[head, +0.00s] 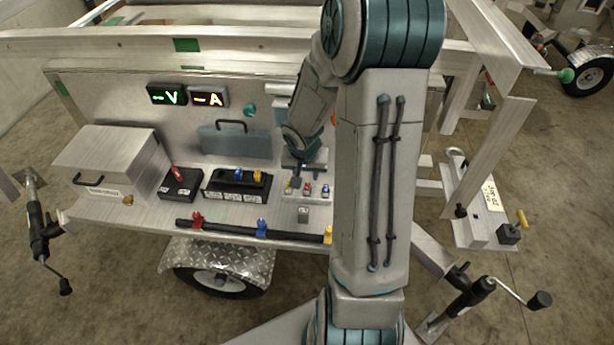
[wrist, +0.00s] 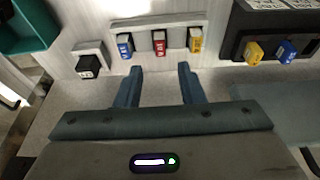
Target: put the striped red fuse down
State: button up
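A red fuse (wrist: 159,42) with a pale marking sits upright in a light rail, between a blue fuse (wrist: 125,45) and a yellow fuse (wrist: 195,40). Whether the marking is stripes is too small to tell. The same red fuse (head: 308,189) shows in the head view on the trailer's bench. My gripper (wrist: 159,82) is open and empty. Its two fingers point toward the rail, one on each side of the red fuse's line, with the fuse beyond the tips. In the head view my gripper (head: 306,174) is small and partly hidden by my arm.
A black holder (head: 235,191) with blue and yellow pieces stands beside the rail. Left of it are a black box (head: 181,187) with a red piece and a metal case (head: 112,162). A dark bar (head: 230,229) with coloured clips runs along the front edge. A blue-grey toolbox (head: 235,143) stands behind.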

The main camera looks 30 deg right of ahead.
jog(key=s+a+r+n+y, duration=0.1)
jog(key=s+a+r+n, duration=0.2)
jog(key=s+a+r, duration=0.3)
jog(key=s+a+r+n, duration=0.3)
jog(key=s+a+r, duration=0.3)
jog(key=s+r, duration=0.5)
notch_tip(320, 180, up, 3)
jog(key=shift+a+f+n+y+p, duration=0.15)
jog(key=shift+a+n+y+p, duration=0.15)
jog(key=shift+y+p, duration=0.1)
dwell(0.5)
